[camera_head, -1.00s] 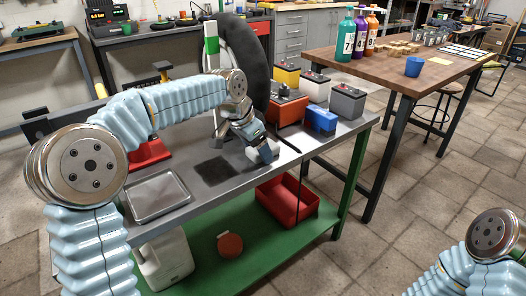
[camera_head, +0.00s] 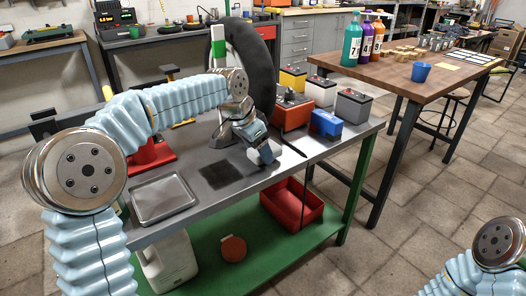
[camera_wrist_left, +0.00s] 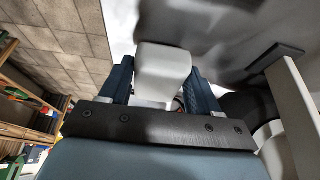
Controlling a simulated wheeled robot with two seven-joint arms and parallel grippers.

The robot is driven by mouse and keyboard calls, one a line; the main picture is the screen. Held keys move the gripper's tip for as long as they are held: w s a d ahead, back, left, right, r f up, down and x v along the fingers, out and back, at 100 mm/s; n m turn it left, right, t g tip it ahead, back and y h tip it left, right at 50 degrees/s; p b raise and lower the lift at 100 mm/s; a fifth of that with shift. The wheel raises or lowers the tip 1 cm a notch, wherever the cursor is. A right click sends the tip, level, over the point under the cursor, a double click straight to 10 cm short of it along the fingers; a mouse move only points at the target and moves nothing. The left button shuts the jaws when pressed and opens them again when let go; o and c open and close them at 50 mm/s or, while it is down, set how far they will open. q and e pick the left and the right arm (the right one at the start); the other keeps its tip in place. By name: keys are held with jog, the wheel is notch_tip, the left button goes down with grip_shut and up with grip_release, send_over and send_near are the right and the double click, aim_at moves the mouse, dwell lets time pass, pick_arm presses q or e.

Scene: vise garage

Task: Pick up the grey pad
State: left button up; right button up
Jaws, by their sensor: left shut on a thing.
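My left gripper (camera_head: 267,154) is low over the workbench, right of a dark square mat (camera_head: 220,174). In the left wrist view, its two dark blue fingers are shut on a pale grey pad (camera_wrist_left: 163,72), a blocky piece between them. The head view mostly hides the pad behind the fingers, so I cannot tell if it touches the bench. My right arm shows at the lower right, its gripper out of view.
A metal tray (camera_head: 162,198) lies at the bench's left. Batteries, a red toolbox (camera_head: 291,112) and a blue box (camera_head: 326,123) stand right of my gripper. A black tyre (camera_head: 252,62) stands behind. A red bin (camera_head: 292,207) is on the lower shelf.

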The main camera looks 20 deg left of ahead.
pick_arm(q)
jog(key=s+a, duration=0.2)
jog(key=s+a+b, duration=0.1)
jog(key=s+a, duration=0.1)
jog(key=s, duration=0.1)
jog(key=shift+s+a+f, duration=0.1)
jog(key=shift+s+a, duration=0.05)
jog(key=shift+s, duration=0.1)
notch_tip(320, 180, up, 14)
jog(key=p, duration=0.2)
jog(key=shift+p, duration=0.4)
jog(key=o, duration=0.4)
jog(key=c, duration=0.3)
jog(key=shift+w, duration=0.1)
